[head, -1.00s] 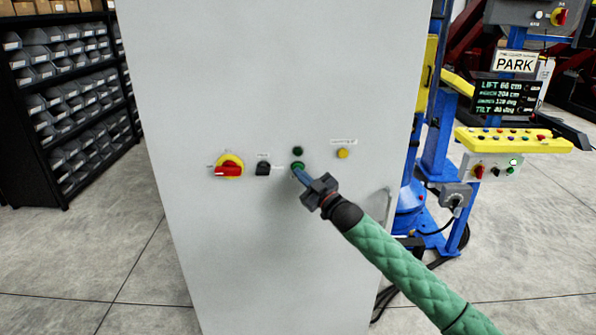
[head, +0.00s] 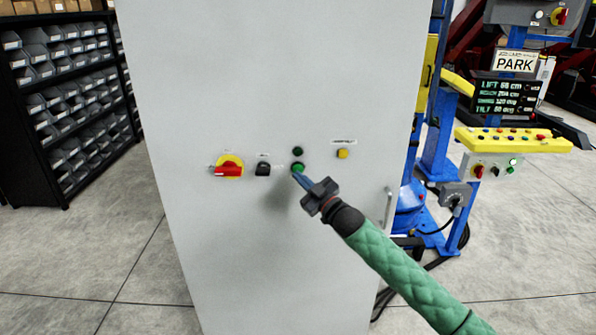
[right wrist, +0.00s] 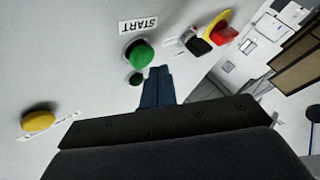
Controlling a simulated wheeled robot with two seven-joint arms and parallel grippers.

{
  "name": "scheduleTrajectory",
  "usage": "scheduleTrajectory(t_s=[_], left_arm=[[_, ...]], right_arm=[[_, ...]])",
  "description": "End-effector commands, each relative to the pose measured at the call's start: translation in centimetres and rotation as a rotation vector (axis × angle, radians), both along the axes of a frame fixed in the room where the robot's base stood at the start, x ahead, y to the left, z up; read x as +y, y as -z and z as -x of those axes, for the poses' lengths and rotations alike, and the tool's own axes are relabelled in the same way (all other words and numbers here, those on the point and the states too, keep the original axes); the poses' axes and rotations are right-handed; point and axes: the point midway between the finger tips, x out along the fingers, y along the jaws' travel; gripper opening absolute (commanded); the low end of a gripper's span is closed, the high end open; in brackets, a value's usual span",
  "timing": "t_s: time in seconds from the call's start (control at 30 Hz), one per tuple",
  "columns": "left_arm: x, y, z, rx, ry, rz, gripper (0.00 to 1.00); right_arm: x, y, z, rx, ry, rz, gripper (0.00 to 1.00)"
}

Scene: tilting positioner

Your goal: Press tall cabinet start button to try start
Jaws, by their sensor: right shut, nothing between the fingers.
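The tall grey cabinet (head: 270,260) fills the middle of the head view. Its green start button (head: 298,166) sits below a small dark green lamp or button (head: 298,151). In the right wrist view, the green button (right wrist: 139,54) is beside an inverted START label (right wrist: 138,25). My right gripper (head: 296,174) is shut and empty. Its tips point at the cabinet front, just below the green button in the head view. In the right wrist view the blue fingertips (right wrist: 158,70) lie close beside the button; contact cannot be told. My left gripper is not in view.
A red-yellow rotary switch (head: 229,168), a black selector (head: 263,169) and a yellow button (head: 343,154) share the cabinet front. A cabinet handle (head: 389,207) is right of my arm. Blue machinery (head: 438,160) stands right, black bin shelving (head: 65,100) left.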

Motion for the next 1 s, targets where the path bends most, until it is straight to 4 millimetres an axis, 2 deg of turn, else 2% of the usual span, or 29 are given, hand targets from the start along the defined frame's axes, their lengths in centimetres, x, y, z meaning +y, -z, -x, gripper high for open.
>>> scheduleTrajectory(t_s=[0.6, 1.0], left_arm=[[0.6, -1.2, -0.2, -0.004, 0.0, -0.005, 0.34], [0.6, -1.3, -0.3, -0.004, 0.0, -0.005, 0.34]], right_arm=[[0.0, 0.0, 4.6, 0.001, 0.0, -0.001, 0.0], [0.0, 0.0, 4.9, 0.0, 0.0, 0.0, 0.0]])
